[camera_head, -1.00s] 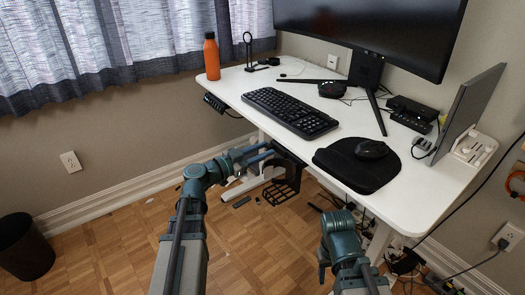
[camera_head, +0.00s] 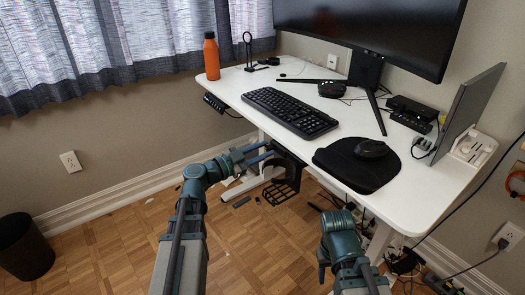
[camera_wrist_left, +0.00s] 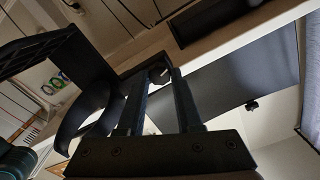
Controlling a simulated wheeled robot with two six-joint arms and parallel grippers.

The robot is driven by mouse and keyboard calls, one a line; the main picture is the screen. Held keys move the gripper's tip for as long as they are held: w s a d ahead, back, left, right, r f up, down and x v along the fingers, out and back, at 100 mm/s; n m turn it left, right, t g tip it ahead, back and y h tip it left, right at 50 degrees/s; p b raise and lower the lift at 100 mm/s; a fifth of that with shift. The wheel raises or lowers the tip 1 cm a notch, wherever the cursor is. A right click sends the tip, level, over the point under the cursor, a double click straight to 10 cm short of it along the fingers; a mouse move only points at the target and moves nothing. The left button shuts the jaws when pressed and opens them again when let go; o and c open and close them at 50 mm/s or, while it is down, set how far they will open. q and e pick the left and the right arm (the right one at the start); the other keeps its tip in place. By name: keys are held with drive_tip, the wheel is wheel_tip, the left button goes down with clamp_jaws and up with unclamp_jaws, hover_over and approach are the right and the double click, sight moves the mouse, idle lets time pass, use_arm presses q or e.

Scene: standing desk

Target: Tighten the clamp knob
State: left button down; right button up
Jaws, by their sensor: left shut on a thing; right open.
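The black clamp knob (camera_wrist_left: 159,75) shows in the left wrist view between the fingertips of my left gripper (camera_wrist_left: 158,82). It sits under the desk edge, beside the black clamped holder (camera_wrist_left: 88,75) with its curved arm. In the head view my left gripper (camera_head: 262,156) reaches under the desk's front edge, next to the black holder (camera_head: 284,188). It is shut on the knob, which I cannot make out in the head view. My right gripper (camera_head: 323,262) is low in front of the desk, open and away from the clamp.
The white desk (camera_head: 250,85) carries a keyboard (camera_head: 290,111), a mouse (camera_head: 371,149) on a black mat (camera_head: 350,170), a monitor (camera_head: 370,30) and an orange bottle (camera_head: 211,57). Cables hang below at the right. The floor at left is mostly clear, with a black bin (camera_head: 25,248).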

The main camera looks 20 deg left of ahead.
use_arm(q)
drive_tip(key=c, duration=0.6)
unclamp_jaws()
drive_tip(key=shift+s+a, duration=0.1)
drive_tip(key=v, duration=1.3)
drive_tip(key=shift+s+a, duration=0.2)
drive_tip(key=shift+s, duration=0.05)
